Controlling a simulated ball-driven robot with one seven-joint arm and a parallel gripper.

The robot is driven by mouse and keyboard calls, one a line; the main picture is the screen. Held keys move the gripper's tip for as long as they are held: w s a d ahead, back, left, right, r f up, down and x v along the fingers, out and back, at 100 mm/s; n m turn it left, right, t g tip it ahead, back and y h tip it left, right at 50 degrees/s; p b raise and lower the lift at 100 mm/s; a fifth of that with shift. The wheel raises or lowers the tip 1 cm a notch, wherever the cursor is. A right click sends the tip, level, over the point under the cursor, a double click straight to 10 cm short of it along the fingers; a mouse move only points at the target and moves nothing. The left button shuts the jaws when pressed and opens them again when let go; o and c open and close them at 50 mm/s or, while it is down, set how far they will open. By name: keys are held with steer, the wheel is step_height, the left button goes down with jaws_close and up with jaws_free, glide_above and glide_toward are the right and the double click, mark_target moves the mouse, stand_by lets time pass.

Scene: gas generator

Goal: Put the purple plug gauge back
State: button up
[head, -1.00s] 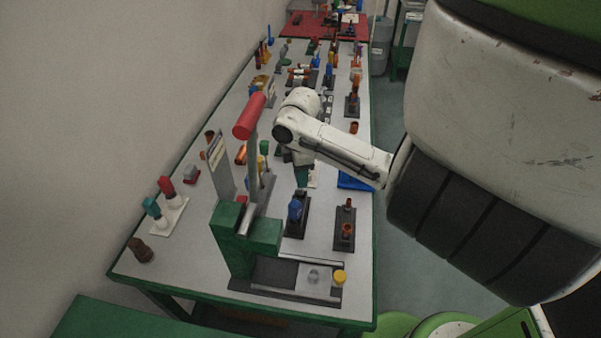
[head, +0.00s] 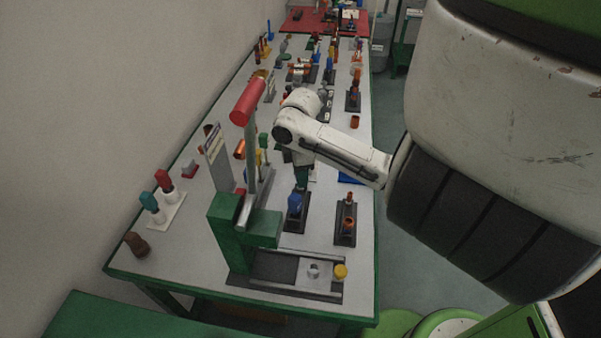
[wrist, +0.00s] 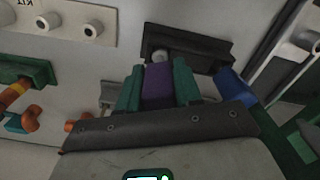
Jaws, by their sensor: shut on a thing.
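The purple plug gauge (wrist: 158,85) is between the green fingers of my gripper (wrist: 157,88) in the wrist view. A round grey end shows beyond its purple handle, against a dark stand (wrist: 195,45). I cannot tell whether the gauge touches the stand or is seated in it. A blue gauge (wrist: 235,85) stands to the right of my gripper, at the stand's right end. In the head view my gripper (head: 302,178) points down at the far end of the dark stand (head: 302,222), behind the blue gauge (head: 294,204). The purple gauge is hidden there.
A green press with a red handle (head: 247,100) stands close, left of and in front of my gripper. Another dark stand with orange pieces (head: 345,225) is to the right. Several gauges and tools crowd the bench (head: 200,255) farther back.

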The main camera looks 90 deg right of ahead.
steer(key=shift+f+b, duration=0.8)
steer(key=shift+f, duration=0.3)
steer(key=o, duration=1)
step_height(320, 180, up, 11)
steer(key=shift+f+p, duration=0.1)
steer(key=shift+p, duration=0.35)
